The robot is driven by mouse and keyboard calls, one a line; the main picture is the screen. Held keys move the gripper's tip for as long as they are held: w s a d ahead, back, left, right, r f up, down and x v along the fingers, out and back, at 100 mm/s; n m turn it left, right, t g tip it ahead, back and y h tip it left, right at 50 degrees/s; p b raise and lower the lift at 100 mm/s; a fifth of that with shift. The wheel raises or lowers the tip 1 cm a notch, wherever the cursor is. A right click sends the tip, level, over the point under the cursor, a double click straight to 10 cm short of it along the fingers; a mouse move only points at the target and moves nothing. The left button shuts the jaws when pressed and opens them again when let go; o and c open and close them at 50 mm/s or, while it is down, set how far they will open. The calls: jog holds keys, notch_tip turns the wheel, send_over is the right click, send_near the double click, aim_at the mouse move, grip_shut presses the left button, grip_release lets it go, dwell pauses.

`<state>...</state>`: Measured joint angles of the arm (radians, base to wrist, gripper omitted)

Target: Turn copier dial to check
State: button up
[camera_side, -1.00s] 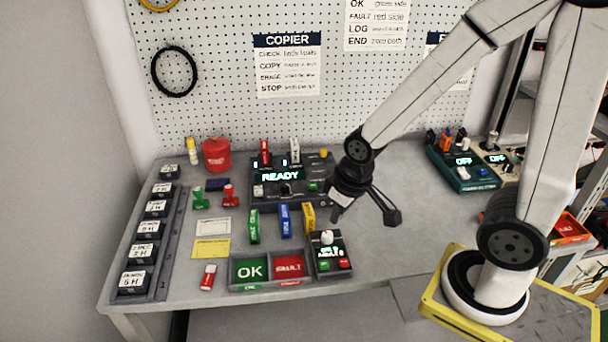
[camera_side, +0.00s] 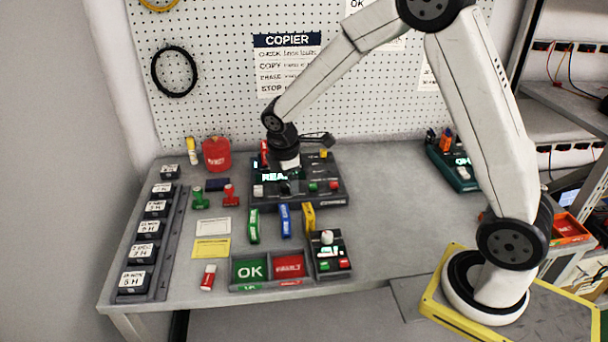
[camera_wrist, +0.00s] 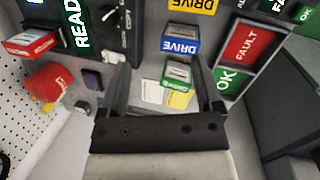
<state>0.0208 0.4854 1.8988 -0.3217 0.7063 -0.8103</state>
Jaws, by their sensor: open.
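The copier (camera_side: 335,195) is a dark box at the back middle of the table. Its display (camera_side: 274,177) is partly covered by my arm in the side view; the wrist view shows the copier (camera_wrist: 118,40) at upper left, its display (camera_wrist: 75,22) reading "READ" before being cut off. A black dial with a white mark (camera_wrist: 110,15) appears beside the display in the wrist view; its exact setting cannot be told. My gripper (camera_wrist: 163,78) is open, with nothing between its fingers. In the side view my gripper (camera_side: 308,143) is above the copier's back part, apart from the dial.
Green, blue and yellow drives (camera_side: 285,221) lie in front of the copier. OK and FAULT trays (camera_side: 262,285) and a small tester (camera_side: 328,263) stand at the front. A red canister (camera_side: 216,154) and stamps (camera_side: 230,195) are left.

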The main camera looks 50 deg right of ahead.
aim_at(285, 184)
jog(key=w+d+f+n+h, duration=0.2)
jog(key=w+d+n, duration=0.2)
jog(key=w+n, duration=0.2)
jog(key=shift+w+g, duration=0.4)
jog(key=shift+w, duration=0.4)
jog(key=shift+f, duration=0.15)
jog(key=shift+x, duration=3.8)
grip_shut()
